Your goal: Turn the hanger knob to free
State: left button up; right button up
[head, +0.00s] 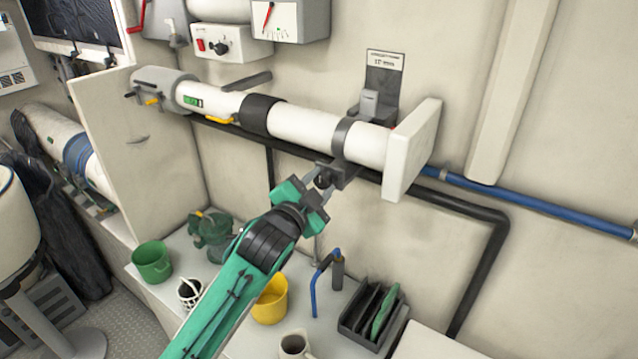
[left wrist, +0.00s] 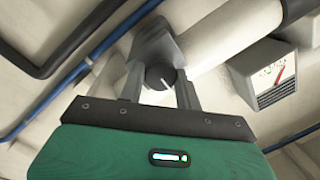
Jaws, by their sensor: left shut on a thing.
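The hanger knob (head: 323,180) is a small round black knob under the grey hanger clamp (head: 343,172). The clamp goes round a long white cylinder (head: 300,128) along the wall. In the left wrist view the knob (left wrist: 160,76) faces me, with a white pointer line slanting down right. My left gripper (head: 319,184) reaches up from below, its fingers on either side of the knob. In the left wrist view the gripper (left wrist: 160,92) is shut on the knob. No lettering for the knob's positions can be read. My right gripper is not in view.
A blue pipe (head: 540,204) and a black pipe (head: 497,240) run along the wall to the right. The bench below holds a green bucket (head: 152,262), a yellow bucket (head: 270,302), a mug (head: 294,345) and a dark rack (head: 372,320). A gauge box (head: 288,20) hangs above.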

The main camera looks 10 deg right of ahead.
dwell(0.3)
pick_arm(q)
jog(key=o, duration=1)
jog(key=shift+c, duration=0.2)
jog(key=shift+a, duration=0.1)
jog(key=shift+s+a+f, duration=0.1)
jog(key=shift+s+a, duration=0.05)
jog(key=shift+s, duration=0.1)
jog(key=b+v, duration=0.5)
jog(key=v, duration=0.8)
jog(key=shift+b, duration=0.3)
